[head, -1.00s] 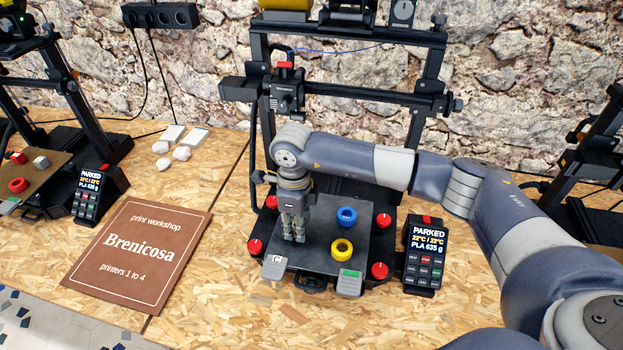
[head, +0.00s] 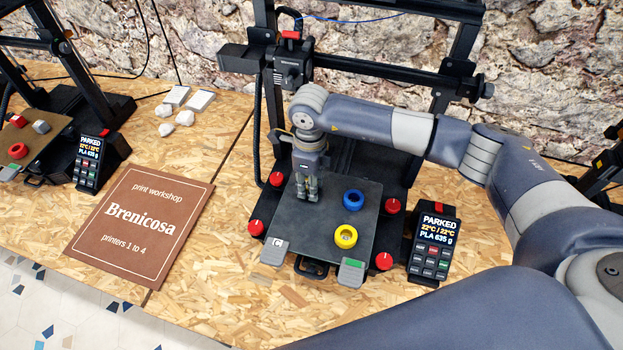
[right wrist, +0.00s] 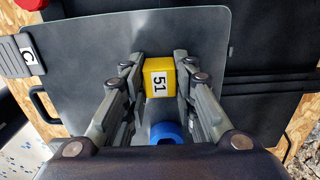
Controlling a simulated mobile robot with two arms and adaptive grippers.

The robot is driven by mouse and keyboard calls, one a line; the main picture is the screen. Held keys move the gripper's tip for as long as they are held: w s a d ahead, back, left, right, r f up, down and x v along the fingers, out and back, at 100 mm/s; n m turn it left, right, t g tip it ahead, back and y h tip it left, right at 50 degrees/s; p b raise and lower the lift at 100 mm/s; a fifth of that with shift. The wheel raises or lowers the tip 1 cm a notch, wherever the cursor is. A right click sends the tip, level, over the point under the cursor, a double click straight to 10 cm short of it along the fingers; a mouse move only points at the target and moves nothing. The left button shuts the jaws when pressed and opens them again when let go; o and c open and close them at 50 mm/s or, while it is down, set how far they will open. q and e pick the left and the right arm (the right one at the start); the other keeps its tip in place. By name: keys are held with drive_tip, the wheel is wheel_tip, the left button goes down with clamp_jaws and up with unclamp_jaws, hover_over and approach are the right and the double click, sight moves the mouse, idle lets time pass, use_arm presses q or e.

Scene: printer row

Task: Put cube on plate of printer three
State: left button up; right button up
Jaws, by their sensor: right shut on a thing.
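A yellow cube (right wrist: 159,79) marked "51" sits between the fingertips of my right gripper (head: 307,197), which is shut on it. In the head view the gripper hides the cube. The gripper points down over the left part of the dark plate (head: 306,226) of the middle printer, which also shows in the right wrist view (right wrist: 88,62). I cannot tell whether the cube touches the plate. A blue ring (head: 353,200) and a yellow ring (head: 345,236) lie on the plate to the right of the gripper. My left gripper is not in view.
A tag "C" (head: 275,250) and a grey-green clip (head: 352,272) are at the plate's front edge. Red knobs surround the plate. A control panel (head: 434,244) reads "PARKED". A sign (head: 140,225) lies left. Another printer's plate (head: 39,138) holds cubes and a red ring.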

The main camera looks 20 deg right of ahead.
drive_tip(key=shift+s+a, duration=0.15)
drive_tip(key=shift+s, duration=0.05)
drive_tip(key=shift+w+f+b, duration=0.2)
drive_tip(key=shift+f+b, duration=0.2)
drive_tip(key=o, duration=0.9)
drive_tip(key=shift+w, duration=0.1)
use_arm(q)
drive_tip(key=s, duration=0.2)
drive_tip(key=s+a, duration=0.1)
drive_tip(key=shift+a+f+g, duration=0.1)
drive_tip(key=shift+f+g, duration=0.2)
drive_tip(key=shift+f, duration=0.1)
use_arm(e)
drive_tip(key=shift+r, duration=0.1)
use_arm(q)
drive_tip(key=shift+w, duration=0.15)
use_arm(e)
drive_tip(key=shift+r, duration=0.1)
drive_tip(key=shift+r+p, duration=0.4)
drive_tip(key=shift+p, duration=0.15)
wheel_tip(320, 180, up, 6)
drive_tip(key=shift+r+b, duration=0.2)
drive_tip(key=shift+b, duration=1)
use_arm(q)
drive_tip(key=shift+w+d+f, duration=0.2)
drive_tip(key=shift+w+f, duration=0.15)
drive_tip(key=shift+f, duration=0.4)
use_arm(e)
drive_tip(key=shift+r, duration=0.35)
